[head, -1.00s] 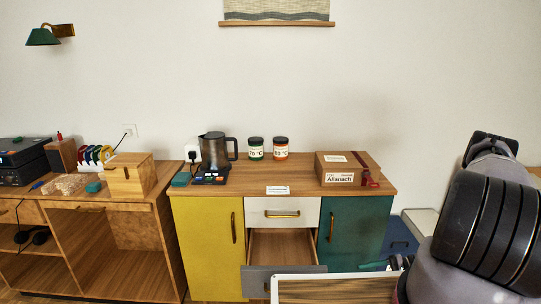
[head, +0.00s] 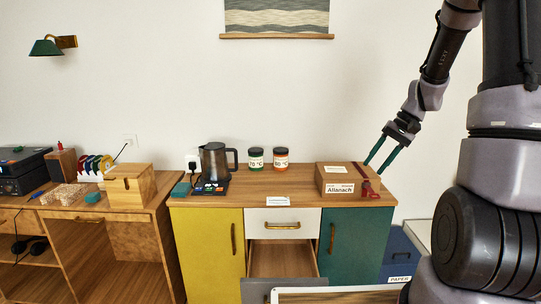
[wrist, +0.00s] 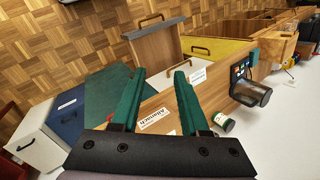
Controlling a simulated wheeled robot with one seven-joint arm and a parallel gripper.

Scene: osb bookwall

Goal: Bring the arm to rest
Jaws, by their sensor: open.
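My gripper (head: 381,161) is open, with two green fingers pointing down and left at the right end of the cabinet top. It looks empty. In the wrist view my gripper (wrist: 158,90) also shows open, with the cardboard box (wrist: 160,121) labelled "Allanach" seen between and beyond the fingers. In the head view the cardboard box (head: 338,180) stands on the cabinet top, just left of the fingers. I cannot tell whether the fingers touch it.
The cabinet (head: 255,187) has a pulled-out lower drawer (head: 282,262). A kettle (head: 214,160) and two jars (head: 256,158) stand on top. A small red item (head: 369,188) lies by the box. A blue paper bin (head: 400,257) stands at the right.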

